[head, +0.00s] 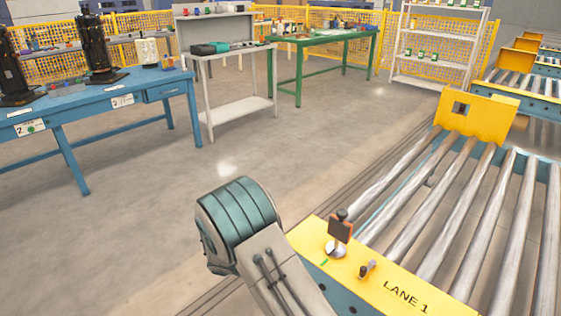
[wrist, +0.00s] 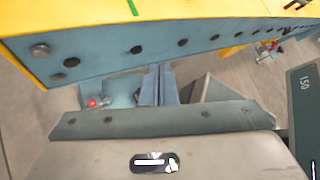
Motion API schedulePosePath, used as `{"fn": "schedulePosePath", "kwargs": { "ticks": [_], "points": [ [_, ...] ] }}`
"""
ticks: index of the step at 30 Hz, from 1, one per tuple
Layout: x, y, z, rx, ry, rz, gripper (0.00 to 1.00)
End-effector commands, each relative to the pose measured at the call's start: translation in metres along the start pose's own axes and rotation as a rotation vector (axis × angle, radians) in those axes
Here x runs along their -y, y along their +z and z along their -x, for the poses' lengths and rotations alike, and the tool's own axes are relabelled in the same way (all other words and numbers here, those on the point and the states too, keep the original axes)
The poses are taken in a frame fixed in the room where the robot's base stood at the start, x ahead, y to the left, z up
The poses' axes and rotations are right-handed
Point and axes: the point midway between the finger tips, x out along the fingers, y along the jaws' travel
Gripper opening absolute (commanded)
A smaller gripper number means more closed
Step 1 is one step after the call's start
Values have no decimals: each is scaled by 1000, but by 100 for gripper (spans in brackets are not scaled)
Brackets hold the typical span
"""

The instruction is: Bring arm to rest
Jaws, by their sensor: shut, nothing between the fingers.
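My arm (head: 238,215) shows in the head view as a teal-banded joint and a grey link at the bottom middle, beside the roller conveyor. The gripper is hidden in that view. In the wrist view my gripper (wrist: 159,76) shows as two narrow fingers side by side. They are shut with nothing between them. Their tips overlap the lower edge of the conveyor's blue side beam (wrist: 110,55) in the picture; I cannot tell how far apart they are.
The yellow conveyor end marked LANE 1 (head: 408,300) carries a small dark post-mounted device (head: 340,227) close to my arm. The rollers (head: 440,215) are empty. A blue workbench (head: 150,92) stands left, a green table (head: 325,41) and white shelf (head: 437,45) behind. The middle floor (head: 270,140) is clear.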

Motion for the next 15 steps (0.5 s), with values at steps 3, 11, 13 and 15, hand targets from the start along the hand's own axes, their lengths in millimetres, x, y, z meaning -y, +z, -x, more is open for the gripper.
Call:
{"fn": "schedulePosePath", "kwargs": {
  "ticks": [3, 11, 13, 15],
  "points": [
    [40, 48, 17, -127, -16, -188, 0],
    [120, 121, 43, -378, -72, -598, 0],
    [142, 138, 51, -443, -90, -709, 0],
    [164, 154, 59, -505, -111, -820, 0]
  ]
}}
